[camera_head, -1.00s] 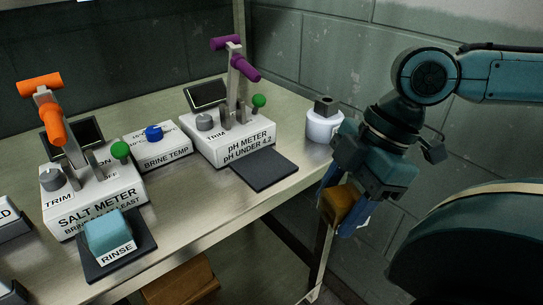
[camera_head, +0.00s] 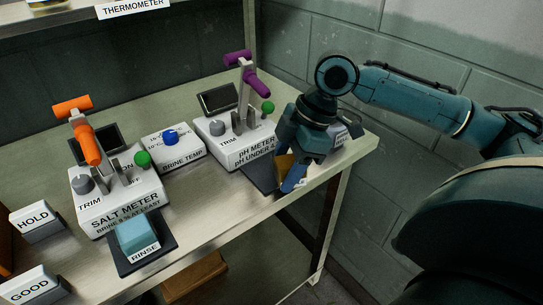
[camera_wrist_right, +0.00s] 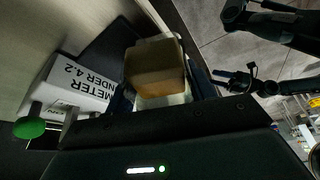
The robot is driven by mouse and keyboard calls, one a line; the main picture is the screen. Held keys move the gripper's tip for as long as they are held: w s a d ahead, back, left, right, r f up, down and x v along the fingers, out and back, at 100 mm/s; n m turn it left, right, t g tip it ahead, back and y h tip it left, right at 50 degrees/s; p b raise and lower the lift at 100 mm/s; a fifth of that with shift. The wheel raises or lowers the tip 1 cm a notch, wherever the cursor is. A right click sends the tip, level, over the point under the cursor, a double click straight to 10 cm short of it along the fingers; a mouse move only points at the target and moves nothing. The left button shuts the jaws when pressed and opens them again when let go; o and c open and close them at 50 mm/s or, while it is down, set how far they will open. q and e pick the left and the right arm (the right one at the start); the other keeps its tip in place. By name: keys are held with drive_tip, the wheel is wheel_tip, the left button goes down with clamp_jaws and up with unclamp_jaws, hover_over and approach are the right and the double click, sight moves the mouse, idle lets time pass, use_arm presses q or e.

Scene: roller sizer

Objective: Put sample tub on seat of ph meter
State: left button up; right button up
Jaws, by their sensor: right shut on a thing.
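My right gripper (camera_head: 290,183) is shut on an amber-brown block-shaped tub, which I take to be the sample tub (camera_head: 284,166). In the right wrist view the tub (camera_wrist_right: 155,65) sits between the fingers, with a paler part below it. The pH meter (camera_head: 238,145) is a white box with a purple lever and green knob. Its seat is a dark flat pad (camera_head: 257,173) at its front, partly hidden by my gripper. The tub is over or beside the pad's right part; I cannot tell whether it touches.
The salt meter (camera_head: 118,203) stands to the left, with a teal rinse tub (camera_head: 138,235) on its pad. The brine temp box (camera_head: 176,155) is between the meters. The table's front edge runs close to the pads.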

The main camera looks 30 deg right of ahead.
sight(265, 175)
drive_tip(key=shift+w+r, duration=0.1)
drive_tip(key=shift+w, duration=0.65)
drive_tip(key=w, duration=0.2)
drive_tip(key=shift+w+a, duration=0.2)
drive_tip(key=shift+w, duration=0.2)
drive_tip(key=shift+f, duration=0.8)
drive_tip(key=shift+f, duration=0.1)
drive_tip(key=o, duration=1)
drive_tip(key=shift+o, duration=0.2)
drive_tip(key=p+v, duration=0.1)
drive_tip(key=v, duration=1.1)
drive_tip(key=shift+p, duration=0.35)
